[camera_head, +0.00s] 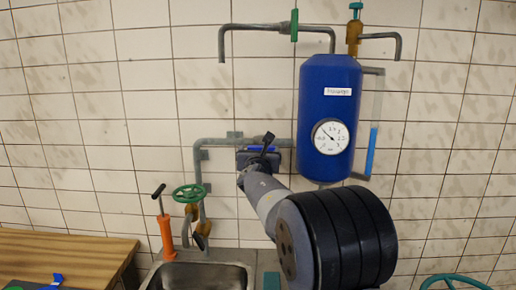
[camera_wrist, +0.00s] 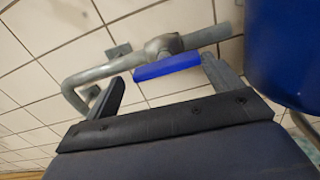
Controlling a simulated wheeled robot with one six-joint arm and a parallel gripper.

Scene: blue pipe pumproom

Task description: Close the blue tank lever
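The blue tank (camera_head: 328,120) hangs on the tiled wall, with a white label and a round gauge. A blue lever (camera_wrist: 166,68) sits at a valve on the grey pipe left of the tank. In the head view only a thin strip of the lever (camera_head: 260,149) shows above my gripper (camera_head: 258,157). In the wrist view my gripper (camera_wrist: 162,72) is open, with one finger to each side of the lever. The lever lies crosswise between the fingertips, its right end close to the right finger. I cannot tell whether they touch.
The grey pipe (camera_head: 215,142) runs along the wall to a green handwheel (camera_head: 189,193). An orange pump (camera_head: 166,236) stands by the sink (camera_head: 200,276). A wooden counter (camera_head: 60,256) is at lower left. A clear level tube (camera_head: 373,125) flanks the tank on its right.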

